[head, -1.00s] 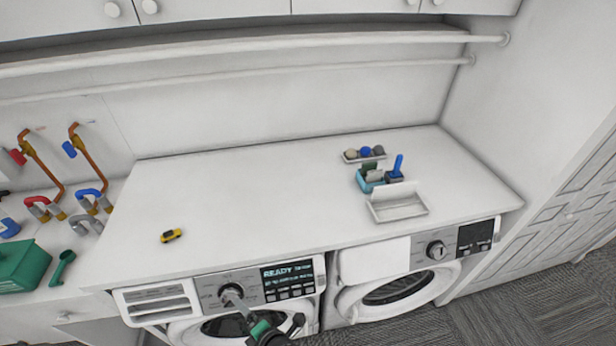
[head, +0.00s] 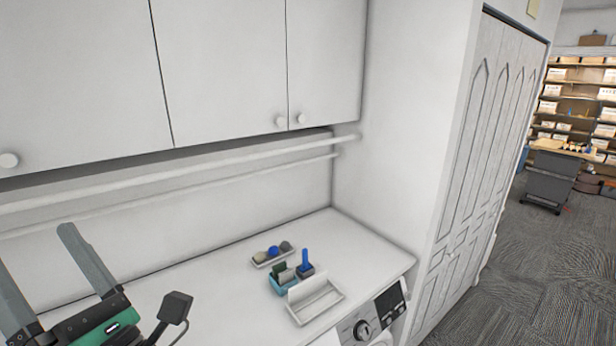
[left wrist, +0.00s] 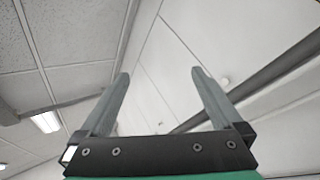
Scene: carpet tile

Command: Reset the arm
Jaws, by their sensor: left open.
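My left gripper (head: 45,270) is raised at the lower left of the head view, in front of the white wall and above the counter. Its two grey fingers are spread wide apart, with nothing between them. In the left wrist view the same open fingers (left wrist: 160,95) point up toward the ceiling and the white cabinets. My right gripper is not in view.
The white counter (head: 225,295) holds a tray of balls (head: 272,252), a teal holder (head: 282,284) and a white tray (head: 316,301). White cabinets (head: 225,70) and a rail (head: 200,165) are above. Carpet floor (head: 540,260) is open at right.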

